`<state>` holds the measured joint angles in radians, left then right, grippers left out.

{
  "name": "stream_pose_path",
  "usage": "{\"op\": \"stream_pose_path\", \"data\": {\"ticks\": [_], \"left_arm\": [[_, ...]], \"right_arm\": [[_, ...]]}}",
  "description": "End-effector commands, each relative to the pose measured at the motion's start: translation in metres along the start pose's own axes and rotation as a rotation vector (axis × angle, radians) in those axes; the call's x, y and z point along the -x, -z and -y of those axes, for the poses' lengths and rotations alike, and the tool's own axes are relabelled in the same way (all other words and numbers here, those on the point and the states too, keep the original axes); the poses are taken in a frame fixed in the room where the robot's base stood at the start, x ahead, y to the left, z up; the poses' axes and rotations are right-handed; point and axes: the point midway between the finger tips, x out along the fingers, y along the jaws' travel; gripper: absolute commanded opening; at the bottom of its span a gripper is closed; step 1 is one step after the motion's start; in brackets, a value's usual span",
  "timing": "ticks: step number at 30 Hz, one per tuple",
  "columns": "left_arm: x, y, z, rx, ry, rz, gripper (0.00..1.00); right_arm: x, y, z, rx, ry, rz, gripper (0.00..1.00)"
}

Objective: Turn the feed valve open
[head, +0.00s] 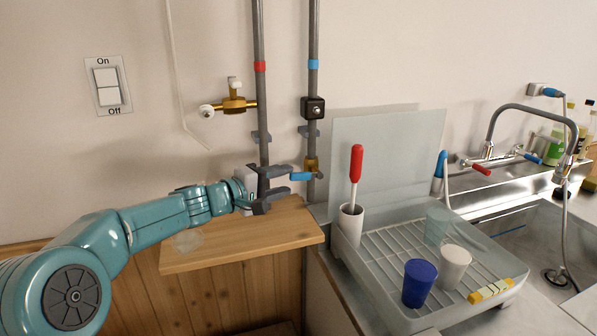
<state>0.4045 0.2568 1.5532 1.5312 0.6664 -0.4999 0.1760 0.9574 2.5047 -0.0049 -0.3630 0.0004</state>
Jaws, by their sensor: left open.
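Two grey pipes run up the wall. The left pipe (258,35) has a red band, and a brass valve (236,104) with white ends branches off it to the left. The right pipe (314,35) has a blue band, a black box (313,108) and, low down, a brass valve (311,164) with a blue lever (301,176) pointing left. I cannot tell by any label which one is the feed valve. My left gripper (284,182) is open, just left of the blue lever; whether it touches the lever is unclear. My right gripper is not in view.
A wooden shelf (210,252) lies under my left arm. To the right stands a dish rack (385,315) with a red-handled brush (356,165), a blue cup (419,283) and a white cup (453,268). Further right are a tap and sink. An On/Off switch (107,86) is at left.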

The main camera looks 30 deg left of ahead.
Motion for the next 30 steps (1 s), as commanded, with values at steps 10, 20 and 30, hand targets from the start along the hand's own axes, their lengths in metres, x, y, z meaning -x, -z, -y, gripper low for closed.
{"op": "stream_pose_path", "data": {"ticks": [10, 20, 30], "left_arm": [[-0.052, 0.001, -0.001, -0.001, 0.000, 0.001, 0.47], [-0.057, 0.002, 0.000, -0.001, 0.000, 0.000, 0.44], [-0.056, 0.002, -0.001, -0.002, 0.003, 0.000, 0.00]], "right_arm": [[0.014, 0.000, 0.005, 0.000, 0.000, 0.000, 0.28], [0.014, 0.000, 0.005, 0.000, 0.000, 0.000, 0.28], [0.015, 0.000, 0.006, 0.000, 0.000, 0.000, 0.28]]}}
